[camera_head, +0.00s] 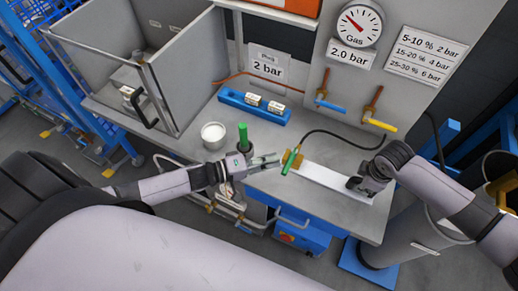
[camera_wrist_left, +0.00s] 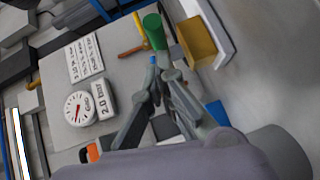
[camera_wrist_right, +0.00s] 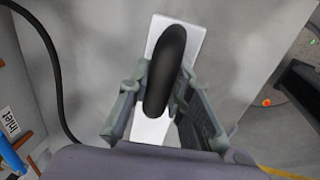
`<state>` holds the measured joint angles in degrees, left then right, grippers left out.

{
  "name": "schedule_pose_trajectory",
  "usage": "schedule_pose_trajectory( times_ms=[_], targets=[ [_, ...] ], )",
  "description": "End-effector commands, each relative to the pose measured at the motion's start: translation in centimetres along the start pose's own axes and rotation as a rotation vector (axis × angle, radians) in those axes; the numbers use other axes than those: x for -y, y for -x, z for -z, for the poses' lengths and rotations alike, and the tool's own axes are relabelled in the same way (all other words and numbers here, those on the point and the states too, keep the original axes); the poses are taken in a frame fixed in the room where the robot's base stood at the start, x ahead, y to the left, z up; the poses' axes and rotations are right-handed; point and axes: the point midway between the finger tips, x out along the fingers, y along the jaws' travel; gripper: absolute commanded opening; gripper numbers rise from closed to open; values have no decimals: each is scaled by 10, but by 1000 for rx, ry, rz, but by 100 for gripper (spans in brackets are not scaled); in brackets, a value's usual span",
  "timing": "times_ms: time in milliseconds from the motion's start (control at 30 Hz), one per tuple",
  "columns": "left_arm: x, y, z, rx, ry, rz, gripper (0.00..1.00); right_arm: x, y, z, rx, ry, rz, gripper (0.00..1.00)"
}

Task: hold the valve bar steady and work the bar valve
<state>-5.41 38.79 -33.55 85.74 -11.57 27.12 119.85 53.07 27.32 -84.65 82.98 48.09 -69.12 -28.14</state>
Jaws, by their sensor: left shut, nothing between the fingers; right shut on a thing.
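The valve bar (camera_head: 328,178) is a white strip lying on the grey bench. A brass valve block (camera_head: 297,158) with a green lever (camera_head: 289,162) sits at its left end. My left gripper (camera_head: 277,161) is shut and empty, its tips close to the green lever. In the left wrist view the lever (camera_wrist_left: 154,32) stands just beyond the closed fingertips (camera_wrist_left: 160,68); I cannot tell whether they touch. My right gripper (camera_head: 361,184) is shut on the black handle at the bar's right end. In the right wrist view its fingers flank this black handle (camera_wrist_right: 167,70).
A white cup (camera_head: 213,135) and a dark holder with a green cylinder (camera_head: 243,136) stand left of my left gripper. A blue tray (camera_head: 240,102) with small blocks lies behind. A pressure gauge (camera_head: 358,24) hangs on the back panel.

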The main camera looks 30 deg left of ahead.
Motion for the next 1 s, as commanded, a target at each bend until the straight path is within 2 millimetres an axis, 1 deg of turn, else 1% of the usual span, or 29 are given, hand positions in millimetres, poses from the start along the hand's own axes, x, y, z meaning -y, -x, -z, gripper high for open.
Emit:
schedule_pose_trajectory(
  times_ms=[100,467,1000],
  targets=[
    [0,-3,-3,0,-1,0,0,0,0,0,-1,-1,1,0],
    [0,-3,-4,-2,0,0,0,0,0,0,-1,-1,1,0],
    [-2,-6,-11,-90,12,5,0,1,0,0,-1,0,2,0]
  ],
)
